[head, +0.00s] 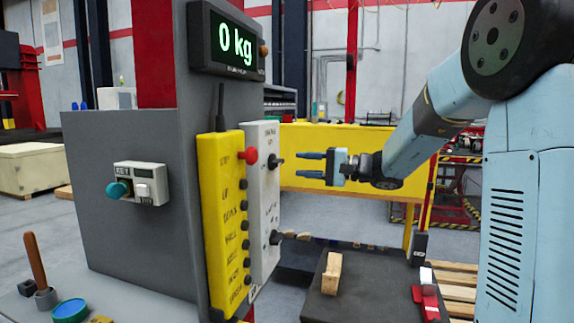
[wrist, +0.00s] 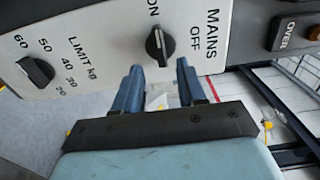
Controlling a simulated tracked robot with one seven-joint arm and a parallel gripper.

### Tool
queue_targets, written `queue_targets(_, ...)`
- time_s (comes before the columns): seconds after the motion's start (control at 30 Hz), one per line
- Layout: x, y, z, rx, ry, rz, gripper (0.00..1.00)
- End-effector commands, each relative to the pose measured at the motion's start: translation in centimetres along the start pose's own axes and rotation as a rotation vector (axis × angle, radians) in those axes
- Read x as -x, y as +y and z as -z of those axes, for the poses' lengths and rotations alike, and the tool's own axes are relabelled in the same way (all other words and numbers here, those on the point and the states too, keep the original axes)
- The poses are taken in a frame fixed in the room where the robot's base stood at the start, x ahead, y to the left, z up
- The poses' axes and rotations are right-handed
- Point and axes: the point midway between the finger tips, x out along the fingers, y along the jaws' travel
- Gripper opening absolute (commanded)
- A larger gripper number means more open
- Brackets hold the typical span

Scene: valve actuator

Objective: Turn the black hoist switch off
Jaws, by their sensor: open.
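The black hoist switch (wrist: 159,46) is a round knob with a raised grip on a white panel (wrist: 105,35), beside the words MAINS, ON and OFF. Its pale mark points up toward ON in the wrist view. In the head view the knob (head: 276,162) sticks out of the upper white panel (head: 262,200). My gripper (head: 302,164) is open and empty, to the right of the knob with a gap between. In the wrist view my fingertips (wrist: 159,68) lie on either side of the knob's lower part; contact does not show.
A second black knob (wrist: 36,71), marked LIMIT kg, sits on the same panel. A yellow button box (head: 225,210) with a red button (head: 249,158) adjoins the panel. A display (head: 235,45) reads 0 kg above. A wooden block (head: 332,273) lies on a dark surface below.

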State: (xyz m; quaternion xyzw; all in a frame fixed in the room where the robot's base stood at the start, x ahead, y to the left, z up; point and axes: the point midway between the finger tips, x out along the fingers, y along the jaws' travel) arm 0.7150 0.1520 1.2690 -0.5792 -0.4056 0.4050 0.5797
Motion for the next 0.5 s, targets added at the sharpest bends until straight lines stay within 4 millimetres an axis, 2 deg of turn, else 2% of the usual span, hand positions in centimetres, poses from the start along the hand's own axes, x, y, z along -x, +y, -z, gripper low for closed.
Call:
queue_targets(0.03,-1.0,0.1,-0.1,-0.001,-0.003,-0.001,0.4)
queue_targets(0.2,-3.5,0.0,-0.1,0.0,-0.003,0.0,0.4)
queue_targets(0.5,-5.5,0.1,0.0,-0.001,-0.001,-0.001,0.4)
